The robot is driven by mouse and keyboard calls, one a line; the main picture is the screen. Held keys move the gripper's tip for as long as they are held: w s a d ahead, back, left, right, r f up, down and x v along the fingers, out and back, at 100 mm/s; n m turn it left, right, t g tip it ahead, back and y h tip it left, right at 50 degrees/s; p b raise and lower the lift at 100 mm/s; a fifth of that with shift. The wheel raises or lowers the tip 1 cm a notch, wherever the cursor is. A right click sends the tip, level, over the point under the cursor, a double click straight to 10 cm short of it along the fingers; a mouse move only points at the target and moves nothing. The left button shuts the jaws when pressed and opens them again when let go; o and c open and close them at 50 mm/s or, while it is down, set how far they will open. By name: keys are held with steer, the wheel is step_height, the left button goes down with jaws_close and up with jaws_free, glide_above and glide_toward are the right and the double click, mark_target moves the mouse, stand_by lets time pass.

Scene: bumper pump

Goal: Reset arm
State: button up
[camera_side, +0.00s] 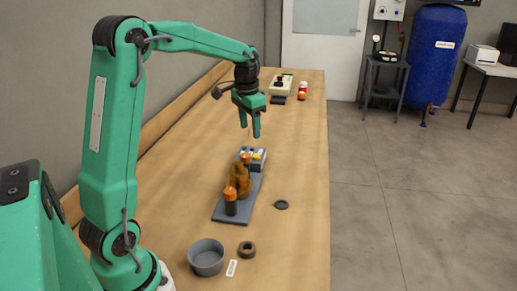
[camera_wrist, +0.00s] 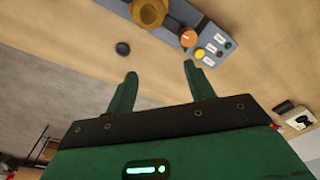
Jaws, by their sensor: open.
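My gripper (camera_side: 250,122) hangs above the far part of the wooden bench, its two green fingers pointing down. It is open and empty; in the wrist view its fingers (camera_wrist: 158,82) stand well apart with only bench top between and beyond them. The bumper pump assembly is below and nearer the side camera: a grey base plate (camera_side: 222,212) carries an orange-brown rounded body (camera_side: 242,178), a dark cylinder with an orange top (camera_side: 230,203) and a grey button box (camera_side: 257,164). In the wrist view the button box (camera_wrist: 212,42) shows yellow, red and green buttons with labels.
A dark disc (camera_side: 281,204) lies right of the plate. A grey bowl (camera_side: 206,258), a brown ring (camera_side: 247,248) and a white label (camera_side: 231,268) are at the near end. A beige device (camera_side: 281,85) and a red-and-white item (camera_side: 302,91) stand at the far end. The bench's right side is mostly clear.

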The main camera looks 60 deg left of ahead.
steer(key=s+d+r+t, duration=0.2)
steer(key=s+d+r, duration=0.3)
steer(key=s+d, duration=0.55)
steer(key=s+d+f+t, duration=0.2)
steer(key=s+d, duration=0.6)
steer(key=s, duration=0.1)
steer(key=shift+s, duration=0.4)
stand_by(0.3)
